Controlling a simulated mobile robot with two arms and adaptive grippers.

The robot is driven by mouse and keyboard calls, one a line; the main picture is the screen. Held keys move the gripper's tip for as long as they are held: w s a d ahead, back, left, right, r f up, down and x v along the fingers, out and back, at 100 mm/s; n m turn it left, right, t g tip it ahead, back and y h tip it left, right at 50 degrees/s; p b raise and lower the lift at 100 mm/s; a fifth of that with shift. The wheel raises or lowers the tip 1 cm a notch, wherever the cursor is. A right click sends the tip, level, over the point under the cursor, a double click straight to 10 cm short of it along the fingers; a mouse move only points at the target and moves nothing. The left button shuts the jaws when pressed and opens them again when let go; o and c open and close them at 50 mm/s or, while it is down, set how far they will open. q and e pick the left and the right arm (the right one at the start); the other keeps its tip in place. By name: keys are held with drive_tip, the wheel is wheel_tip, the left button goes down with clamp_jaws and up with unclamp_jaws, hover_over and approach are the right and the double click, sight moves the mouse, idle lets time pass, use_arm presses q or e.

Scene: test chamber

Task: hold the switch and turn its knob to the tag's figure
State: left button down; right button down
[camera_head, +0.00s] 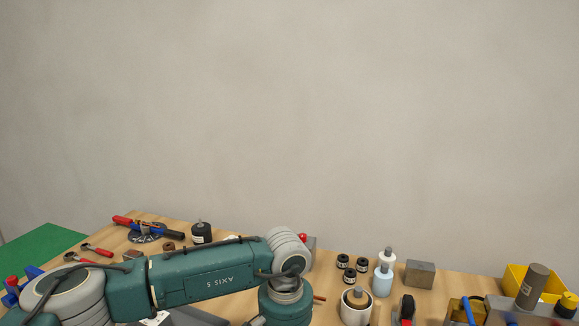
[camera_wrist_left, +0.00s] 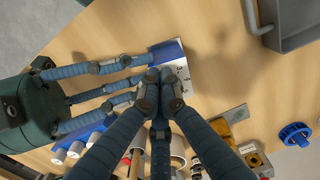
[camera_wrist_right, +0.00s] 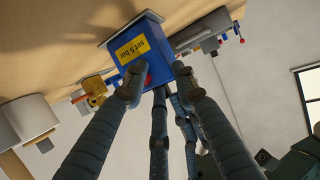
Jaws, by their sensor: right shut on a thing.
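The switch is a blue box (camera_wrist_right: 145,52) with a yellow tag (camera_wrist_right: 132,50) that seems to read "Set 5 bar". My right gripper (camera_wrist_right: 155,78) has its fingers shut on the box in the right wrist view. In the left wrist view the box (camera_wrist_left: 166,52) shows with a white dial face (camera_wrist_left: 181,72), on which a 3 is legible; other figures are partly covered. My left gripper (camera_wrist_left: 160,88) has its fingertips close together over the dial. The knob is hidden behind them, so its setting and any grip on it cannot be told. Neither gripper shows in the head view.
The wooden bench (camera_head: 447,285) holds a grey block (camera_head: 420,273), white and pale-blue cylinders, several small black weights and a yellow bin (camera_head: 515,280) at right. Red-handled tools (camera_head: 97,249) lie at left. A grey tray (camera_wrist_left: 292,25) is near the left gripper. My left arm blocks the bench middle.

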use_arm(q)
drive_tip(key=shift+w, duration=0.25)
drive_tip(key=shift+w+a, duration=0.25)
drive_tip(key=shift+a, duration=0.15)
idle(0.5)
drive_tip(key=shift+s+a, duration=0.1)
drive_tip(key=shift+s, duration=0.3)
drive_tip(key=shift+s+r, duration=0.15)
drive_tip(key=shift+r, duration=2.8)
drive_tip(key=shift+w+f, duration=0.2)
drive_tip(key=shift+f, duration=2.8)
